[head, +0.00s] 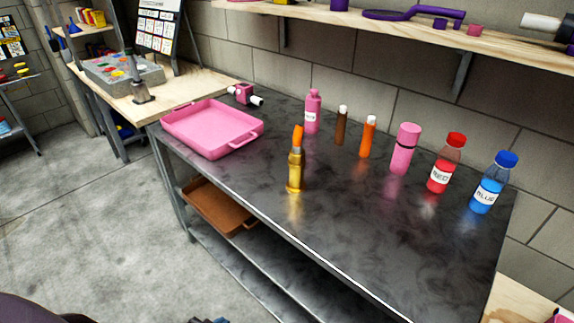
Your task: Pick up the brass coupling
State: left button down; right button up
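The brass coupling (295,172) stands upright on the dark metal table, near its front edge and left of the middle. It is a shiny gold cylinder with a wider base. An orange piece with a grey band (298,138) shows directly above it; I cannot tell whether this is part of it or stands behind it. Neither of my grippers can be made out. Only small dark parts show at the bottom edge of the head view.
A pink tray (190,145) and a pink-and-white fitting (245,95) are at the table's left end. Behind the coupling stand a pink bottle (312,112), brown tube (341,125), orange tube (367,137), pink cylinder (404,150), red bottle (446,163) and blue bottle (492,184). The table's front right is clear.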

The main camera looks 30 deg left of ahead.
aim_at(296, 184)
jog(key=i+j, duration=0.1)
jog(key=j, duration=0.35)
jog(key=i+j, duration=0.1)
jog(key=j, duration=0.3)
jog(key=i+j, duration=0.1)
jog(key=j, duration=0.35)
jog(key=i+j, duration=0.1)
jog(key=j, duration=0.3)
